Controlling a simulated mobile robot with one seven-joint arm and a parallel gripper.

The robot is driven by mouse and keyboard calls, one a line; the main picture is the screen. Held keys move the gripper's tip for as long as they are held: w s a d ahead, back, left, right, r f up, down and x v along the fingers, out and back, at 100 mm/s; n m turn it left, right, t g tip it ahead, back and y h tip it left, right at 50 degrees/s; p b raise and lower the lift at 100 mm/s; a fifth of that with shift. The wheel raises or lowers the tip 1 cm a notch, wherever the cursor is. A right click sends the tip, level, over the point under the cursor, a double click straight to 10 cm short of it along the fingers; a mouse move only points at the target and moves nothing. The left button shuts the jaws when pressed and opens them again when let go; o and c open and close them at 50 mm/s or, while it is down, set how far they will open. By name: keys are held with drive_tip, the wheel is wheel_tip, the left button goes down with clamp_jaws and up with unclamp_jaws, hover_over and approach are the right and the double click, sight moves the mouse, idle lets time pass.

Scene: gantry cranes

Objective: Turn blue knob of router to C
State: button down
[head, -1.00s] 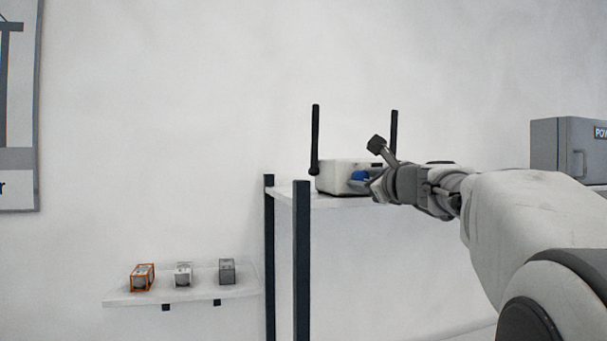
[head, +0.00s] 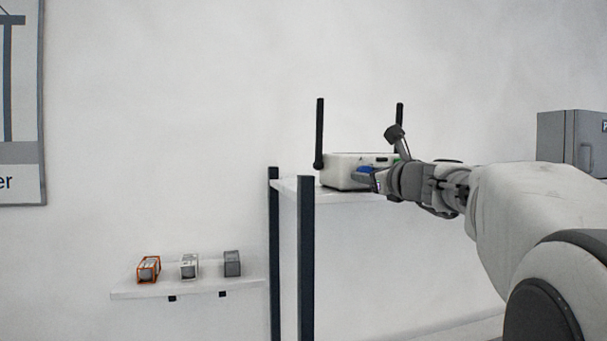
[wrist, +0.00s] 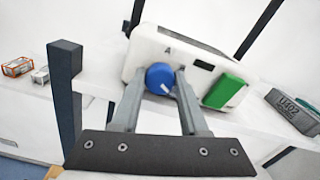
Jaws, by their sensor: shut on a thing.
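The white router (head: 340,176) with two black antennas stands on a raised shelf. Its blue knob (head: 364,169) is on the front face, partly covered by my gripper (head: 373,179) in the head view. In the wrist view, the two fingers of my gripper (wrist: 160,84) are shut on the sides of the blue knob (wrist: 160,74). A short white mark shows on the knob, toward its lower right in the picture. A letter A is printed on the router (wrist: 140,50) above the knob. I see no letter C; the fingers hide part of the face.
A green block (wrist: 223,90) and a dark port are right of the knob. A grey labelled box (wrist: 292,110) lies further right. A dark shelf post (head: 305,250) stands left of my arm. A low wall shelf (head: 190,291) holds three small items. A grey cabinet (head: 562,140) is at right.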

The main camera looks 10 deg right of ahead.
drive_tip(key=shift+c, duration=2.1)
unclamp_jaws()
drive_tip(key=shift+s, duration=0.15)
